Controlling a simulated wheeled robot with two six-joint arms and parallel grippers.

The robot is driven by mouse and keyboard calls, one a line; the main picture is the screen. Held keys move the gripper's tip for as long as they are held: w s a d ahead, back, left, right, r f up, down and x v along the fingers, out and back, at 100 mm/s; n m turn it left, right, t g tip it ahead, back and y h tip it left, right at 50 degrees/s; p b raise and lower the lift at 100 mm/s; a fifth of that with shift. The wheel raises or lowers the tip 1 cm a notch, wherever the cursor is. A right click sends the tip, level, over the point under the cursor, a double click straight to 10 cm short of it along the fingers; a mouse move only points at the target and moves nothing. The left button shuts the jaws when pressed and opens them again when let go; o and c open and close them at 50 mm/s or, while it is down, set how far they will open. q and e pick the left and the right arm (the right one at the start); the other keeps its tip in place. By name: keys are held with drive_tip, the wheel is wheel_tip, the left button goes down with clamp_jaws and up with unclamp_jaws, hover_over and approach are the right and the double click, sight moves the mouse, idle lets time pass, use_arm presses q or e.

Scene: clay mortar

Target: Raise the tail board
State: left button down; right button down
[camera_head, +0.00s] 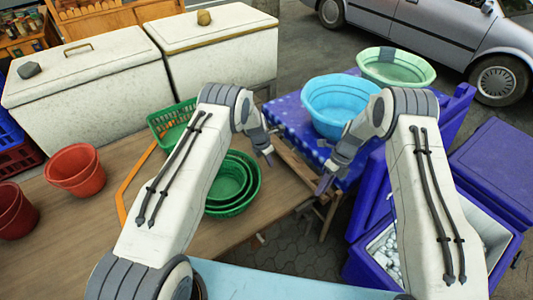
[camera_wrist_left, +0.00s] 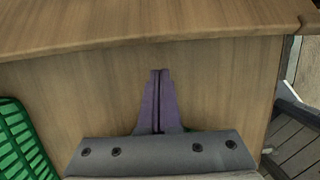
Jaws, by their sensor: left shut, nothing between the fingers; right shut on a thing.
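A narrow wooden board (camera_head: 292,160), which looks like the tail board, lies along the right end of the brown wooden tabletop (camera_head: 105,205). My right gripper (camera_head: 323,187) is shut at the near right end of this board; the exact contact is too small to see clearly. My left gripper (camera_head: 268,158) is shut and empty over the right end of the tabletop, close to the board. In the left wrist view its purple fingers (camera_wrist_left: 160,85) are together in front of a brown wooden surface (camera_wrist_left: 215,80).
Green baskets (camera_head: 234,183) stand beside my left gripper. A blue basin (camera_head: 340,103) sits on a blue-covered stand beyond the board. Red pots (camera_head: 75,170) stand at the left. An open blue cooler (camera_head: 377,272) is at the lower right. Paved ground shows below the board.

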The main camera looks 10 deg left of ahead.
sight(279, 154)
use_arm(q)
drive_tip(key=shift+w+d+f, duration=0.3)
drive_tip(key=shift+f, duration=0.15)
drive_tip(key=shift+w+d+r, duration=0.2)
drive_tip(key=shift+r, duration=0.3)
drive_tip(key=shift+w+d+r, duration=0.25)
drive_tip(key=shift+r, duration=0.25)
drive_tip(key=shift+w+d+r, duration=0.2)
drive_tip(key=shift+r, duration=0.3)
drive_tip(key=shift+w+d+r, duration=0.45)
drive_tip(key=shift+w+r, duration=0.05)
drive_tip(key=shift+r, duration=0.3)
use_arm(e)
drive_tip(key=c, duration=0.8)
unclamp_jaws()
use_arm(q)
drive_tip(key=shift+f, duration=0.1)
